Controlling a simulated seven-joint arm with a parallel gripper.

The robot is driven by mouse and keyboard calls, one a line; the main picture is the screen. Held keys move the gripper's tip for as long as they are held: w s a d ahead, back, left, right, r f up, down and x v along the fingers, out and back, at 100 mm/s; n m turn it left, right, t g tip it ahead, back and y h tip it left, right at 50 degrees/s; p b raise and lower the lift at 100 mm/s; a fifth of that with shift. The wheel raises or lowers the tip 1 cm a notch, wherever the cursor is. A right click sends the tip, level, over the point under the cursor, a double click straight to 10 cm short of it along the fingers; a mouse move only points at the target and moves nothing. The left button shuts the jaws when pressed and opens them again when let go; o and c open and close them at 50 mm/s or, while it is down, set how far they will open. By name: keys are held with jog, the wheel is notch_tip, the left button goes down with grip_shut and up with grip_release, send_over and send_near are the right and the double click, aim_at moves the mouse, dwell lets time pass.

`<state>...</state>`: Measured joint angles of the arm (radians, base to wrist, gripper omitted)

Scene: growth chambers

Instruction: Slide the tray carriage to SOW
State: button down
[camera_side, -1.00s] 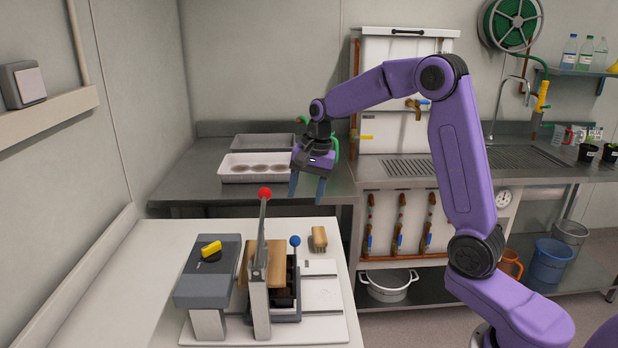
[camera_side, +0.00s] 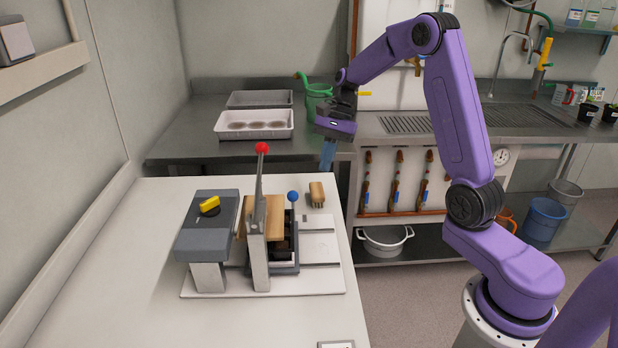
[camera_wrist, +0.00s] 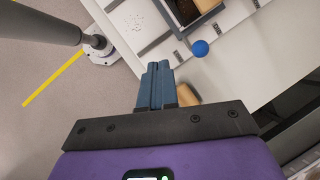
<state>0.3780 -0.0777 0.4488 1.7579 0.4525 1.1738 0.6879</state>
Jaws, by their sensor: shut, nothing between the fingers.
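The tray carriage (camera_side: 286,268) is a dark grey frame on pale rails, with a blue ball knob (camera_side: 293,196) on a post. It stands beside the wooden block of the press, which partly hides it. My gripper (camera_side: 327,168) is shut and empty, fingers pointing down, above and behind the carriage to the right, apart from the knob. In the wrist view my closed blue fingers (camera_wrist: 157,68) show below the carriage (camera_wrist: 202,8), and the blue knob (camera_wrist: 200,48) is to their right. I cannot read any SOW marking.
A red-knobbed lever (camera_side: 261,148) stands upright at the press. A grey box with a yellow knob (camera_side: 209,206) is to its left. A wooden-topped brush (camera_side: 317,193) lies behind the carriage, close below my gripper. The baseplate right of the carriage (camera_side: 322,277) is mostly clear.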

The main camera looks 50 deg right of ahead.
jog(key=s+d+f+m+t+y, duration=0.3)
jog(key=d+f+m+t+y, duration=0.55)
jog(key=d+m, duration=0.2)
jog(key=shift+t+h, duration=0.35)
jog(key=shift+t, duration=0.1)
jog(key=x, duration=0.9)
jog(key=r+x, duration=0.1)
jog(key=x, duration=0.4)
jog(key=shift+s+a, duration=0.25)
jog(key=shift+a, duration=0.05)
